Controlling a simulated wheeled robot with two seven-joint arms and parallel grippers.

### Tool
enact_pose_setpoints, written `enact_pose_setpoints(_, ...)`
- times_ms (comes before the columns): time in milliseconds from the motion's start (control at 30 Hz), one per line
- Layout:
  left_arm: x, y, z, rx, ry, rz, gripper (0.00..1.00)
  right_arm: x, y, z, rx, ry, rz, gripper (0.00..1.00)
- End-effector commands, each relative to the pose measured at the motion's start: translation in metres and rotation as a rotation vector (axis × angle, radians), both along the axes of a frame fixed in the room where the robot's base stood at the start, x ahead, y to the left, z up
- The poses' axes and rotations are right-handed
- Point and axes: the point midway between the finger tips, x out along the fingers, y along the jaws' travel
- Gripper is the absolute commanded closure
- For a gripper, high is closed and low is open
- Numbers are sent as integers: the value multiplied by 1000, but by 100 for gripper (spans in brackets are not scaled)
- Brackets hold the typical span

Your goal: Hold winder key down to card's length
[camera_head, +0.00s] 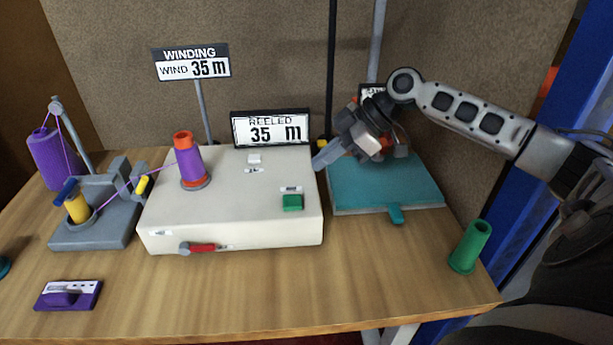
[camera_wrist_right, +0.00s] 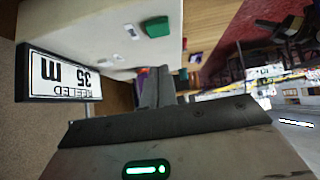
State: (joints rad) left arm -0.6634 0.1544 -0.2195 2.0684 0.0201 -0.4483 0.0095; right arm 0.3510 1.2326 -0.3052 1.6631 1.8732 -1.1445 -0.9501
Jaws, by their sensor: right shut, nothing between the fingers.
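The winder (camera_head: 235,220) is a cream box on the table. Its green key (camera_head: 292,202) is on the top near the front right; it also shows in the wrist view (camera_wrist_right: 157,27). The card (camera_head: 192,64) on a post reads "WIND 35 m". The display (camera_head: 270,129) at the winder's back reads "REELED 35 m"; it also shows upside down in the wrist view (camera_wrist_right: 58,77). A purple-wound orange cone (camera_head: 188,162) stands on the winder. My right gripper (camera_head: 319,164) is shut and empty, above the winder's right edge, apart from the green key. My left gripper is out of view.
Purple yarn runs from a large purple cone (camera_head: 52,160) through a grey tension stand (camera_head: 95,232) to the winder. A teal-topped scale-like box (camera_head: 385,188) stands right, under my right arm. A green empty cone (camera_head: 470,247) stands front right. A purple block (camera_head: 68,295) lies front left.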

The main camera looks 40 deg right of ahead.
Motion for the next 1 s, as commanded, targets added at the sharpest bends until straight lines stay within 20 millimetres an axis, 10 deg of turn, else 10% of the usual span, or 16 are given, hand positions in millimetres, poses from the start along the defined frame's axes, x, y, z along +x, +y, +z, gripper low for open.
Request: enact_pose_setpoints(1000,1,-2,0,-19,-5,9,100,-12,-20,26,2,-4,1,100)
